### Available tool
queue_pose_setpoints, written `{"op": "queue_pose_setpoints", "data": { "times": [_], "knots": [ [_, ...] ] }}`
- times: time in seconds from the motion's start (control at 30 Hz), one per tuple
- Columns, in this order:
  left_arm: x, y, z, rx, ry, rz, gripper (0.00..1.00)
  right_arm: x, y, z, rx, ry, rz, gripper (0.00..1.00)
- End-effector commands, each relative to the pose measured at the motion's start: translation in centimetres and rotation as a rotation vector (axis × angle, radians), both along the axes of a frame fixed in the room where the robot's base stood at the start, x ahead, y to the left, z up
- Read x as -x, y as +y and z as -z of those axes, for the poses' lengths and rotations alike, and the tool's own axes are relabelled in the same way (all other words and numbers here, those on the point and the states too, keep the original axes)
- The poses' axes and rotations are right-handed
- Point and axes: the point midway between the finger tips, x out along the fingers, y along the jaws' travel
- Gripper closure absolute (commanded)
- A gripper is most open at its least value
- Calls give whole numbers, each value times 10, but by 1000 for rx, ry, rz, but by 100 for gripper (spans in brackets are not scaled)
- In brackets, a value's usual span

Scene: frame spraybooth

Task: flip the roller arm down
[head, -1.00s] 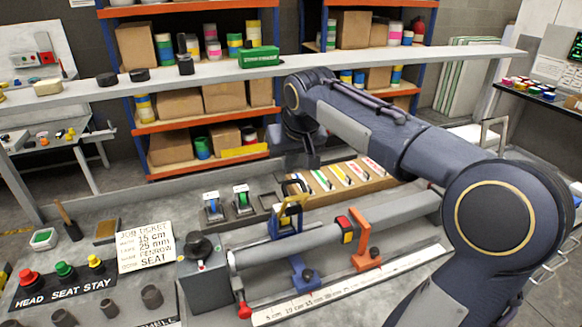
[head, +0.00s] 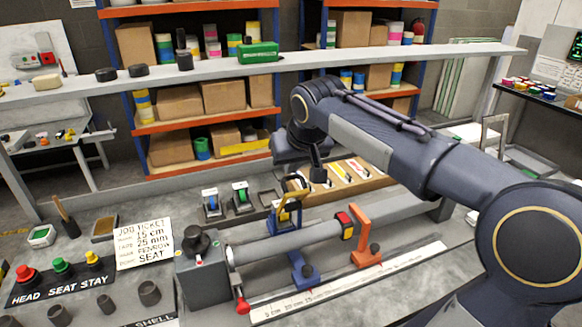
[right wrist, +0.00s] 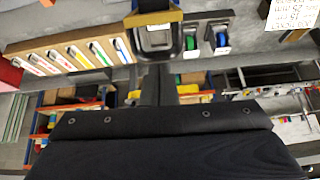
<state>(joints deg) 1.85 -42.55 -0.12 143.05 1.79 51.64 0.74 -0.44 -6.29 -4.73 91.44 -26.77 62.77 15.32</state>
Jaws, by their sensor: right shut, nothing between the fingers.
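The roller arm (head: 286,213), a blue and yellow frame with a dark top, stands raised on its blue mount at the back of the long grey tube (head: 320,232). In the right wrist view the frame (right wrist: 155,20) shows at the top centre, just beyond my fingers. My right gripper (head: 318,176) is shut and empty, pointing down above and slightly right of the roller arm. It looks apart from the arm in the head view, though the exact gap is hard to tell. In the right wrist view the fingers (right wrist: 158,85) are dark and together. My left gripper is out of view.
An orange bracket (head: 362,236) and a blue clamp (head: 304,270) sit along the tube above a white ruler (head: 350,284). A tray of coloured strips (head: 345,180) lies behind. A black-knobbed grey box (head: 204,272) stands at the tube's left end.

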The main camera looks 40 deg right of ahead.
Motion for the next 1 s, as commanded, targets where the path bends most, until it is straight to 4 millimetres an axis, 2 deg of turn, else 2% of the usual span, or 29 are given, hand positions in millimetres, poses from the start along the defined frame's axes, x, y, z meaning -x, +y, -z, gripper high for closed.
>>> {"op": "queue_pose_setpoints", "data": {
  "times": [0.17, 0.37, 0.47, 1.0],
  "knots": [
    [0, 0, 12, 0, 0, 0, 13, 3, 1, 4, 8, -27, -1, 100],
    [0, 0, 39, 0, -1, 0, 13, 12, 4, 12, 29, -96, -1, 100],
    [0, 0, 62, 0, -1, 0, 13, 19, 6, 19, 47, -152, 0, 100],
    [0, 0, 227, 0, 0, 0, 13, 74, 23, 66, 183, -574, 3, 100]
  ]
}}
